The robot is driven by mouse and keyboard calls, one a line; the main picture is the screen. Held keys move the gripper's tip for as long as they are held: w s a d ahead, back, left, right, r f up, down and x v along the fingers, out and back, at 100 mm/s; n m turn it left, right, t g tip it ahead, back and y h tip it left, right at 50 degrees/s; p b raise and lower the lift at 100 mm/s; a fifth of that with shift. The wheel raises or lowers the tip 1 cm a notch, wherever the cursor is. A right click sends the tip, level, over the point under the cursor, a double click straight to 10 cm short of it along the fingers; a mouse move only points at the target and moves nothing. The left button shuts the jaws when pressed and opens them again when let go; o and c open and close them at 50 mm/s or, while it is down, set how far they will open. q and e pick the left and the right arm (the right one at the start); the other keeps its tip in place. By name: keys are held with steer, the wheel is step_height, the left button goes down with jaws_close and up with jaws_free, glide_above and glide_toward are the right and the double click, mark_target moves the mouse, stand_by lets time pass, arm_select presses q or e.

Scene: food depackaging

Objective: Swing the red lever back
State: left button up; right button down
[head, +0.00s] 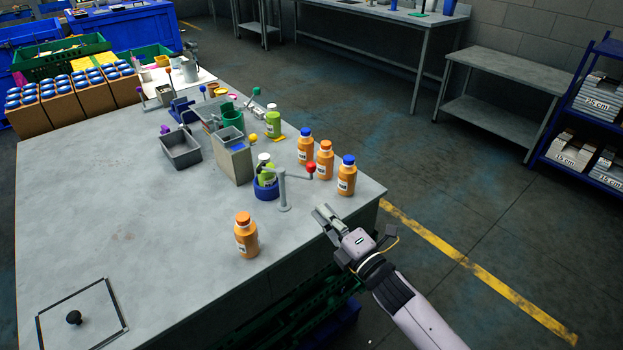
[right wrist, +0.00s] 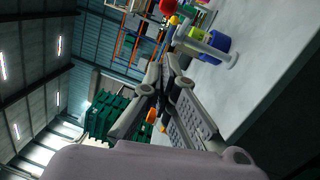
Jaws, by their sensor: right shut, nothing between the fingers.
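The red lever knob (head: 311,168) sits at the end of a grey lever arm (head: 297,174) on a grey post (head: 284,194) near the table's right edge. In the right wrist view the red knob (right wrist: 168,6) is at the top, beyond the fingers (right wrist: 160,95). My left gripper is not in view.
Several orange bottles stand near the lever: one (head: 246,236) left in front, others (head: 346,176) behind to the right. Grey bins (head: 181,148) and a box (head: 233,160) stand further left. The table's front left (head: 120,220) is mostly clear, with a black-knobbed square panel (head: 80,318).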

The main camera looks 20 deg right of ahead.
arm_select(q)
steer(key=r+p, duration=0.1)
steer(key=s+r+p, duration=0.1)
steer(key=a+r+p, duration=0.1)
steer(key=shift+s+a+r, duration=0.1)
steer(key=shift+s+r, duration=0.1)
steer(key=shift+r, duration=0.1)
arm_select(e)
steer(key=w+r, duration=0.2)
steer(key=w, duration=0.7)
steer(key=shift+w, duration=0.2)
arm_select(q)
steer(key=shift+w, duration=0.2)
arm_select(e)
steer(key=shift+a, duration=0.1)
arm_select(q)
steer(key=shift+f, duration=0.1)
arm_select(e)
steer(key=shift+f, duration=0.1)
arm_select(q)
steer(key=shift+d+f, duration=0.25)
arm_select(e)
steer(key=shift+w+d+n+y, duration=0.15)
steer(key=shift+d+n+y, duration=0.2)
steer(key=shift+y, duration=0.35)
